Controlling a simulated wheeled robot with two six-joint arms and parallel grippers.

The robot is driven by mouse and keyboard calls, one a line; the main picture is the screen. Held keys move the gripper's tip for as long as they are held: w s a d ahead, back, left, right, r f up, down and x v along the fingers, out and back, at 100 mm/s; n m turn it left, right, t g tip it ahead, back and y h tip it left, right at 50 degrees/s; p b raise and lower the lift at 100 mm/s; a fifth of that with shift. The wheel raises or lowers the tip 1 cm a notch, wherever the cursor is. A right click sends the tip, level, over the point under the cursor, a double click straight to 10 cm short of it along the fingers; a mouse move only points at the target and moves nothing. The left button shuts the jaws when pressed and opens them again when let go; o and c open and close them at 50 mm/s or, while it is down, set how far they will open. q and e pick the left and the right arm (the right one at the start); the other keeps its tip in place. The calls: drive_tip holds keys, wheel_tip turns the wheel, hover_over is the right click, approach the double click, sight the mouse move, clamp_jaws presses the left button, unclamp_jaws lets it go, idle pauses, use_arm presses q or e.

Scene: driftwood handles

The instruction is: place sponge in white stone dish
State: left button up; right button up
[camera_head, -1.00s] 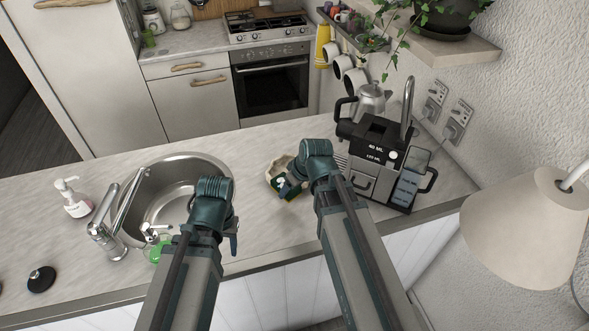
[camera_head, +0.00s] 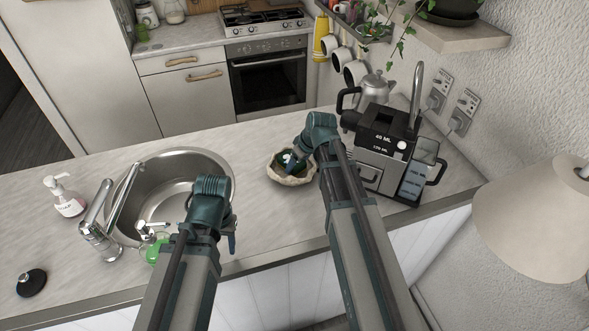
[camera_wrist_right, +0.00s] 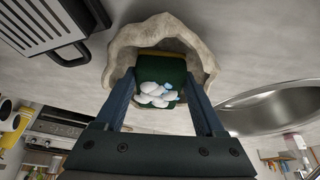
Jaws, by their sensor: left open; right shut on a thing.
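The white stone dish (camera_head: 291,181) has an uneven rim and stands on the counter left of the coffee machine; it also shows in the right wrist view (camera_wrist_right: 123,48). The sponge (camera_wrist_right: 163,76) is dark green with white and blue marks on its face. My right gripper (camera_head: 291,162) is shut on the sponge, with one finger on each side of it. It holds the sponge over or inside the dish's hollow; I cannot tell if the sponge touches the bottom. My left gripper (camera_head: 232,242) is open and empty near the counter's front edge, right of the sink.
The black coffee machine (camera_head: 386,150) stands close to the right of my right arm. A round steel sink (camera_head: 175,180) with a tap (camera_head: 98,238) is at left, with a soap bottle (camera_head: 66,196) beside it. Clear counter lies between sink and dish.

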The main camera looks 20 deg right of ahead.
use_arm(q)
drive_tip(key=shift+a+f, duration=0.15)
drive_tip(key=shift+f, duration=0.2)
use_arm(e)
drive_tip(key=shift+f, duration=0.35)
use_arm(q)
drive_tip(key=shift+r, duration=0.1)
use_arm(e)
drive_tip(key=shift+r, duration=0.1)
drive_tip(key=shift+f, duration=0.2)
drive_tip(key=o, duration=1.2)
drive_tip(key=shift+c, duration=0.2)
drive_tip(key=shift+r, duration=0.1)
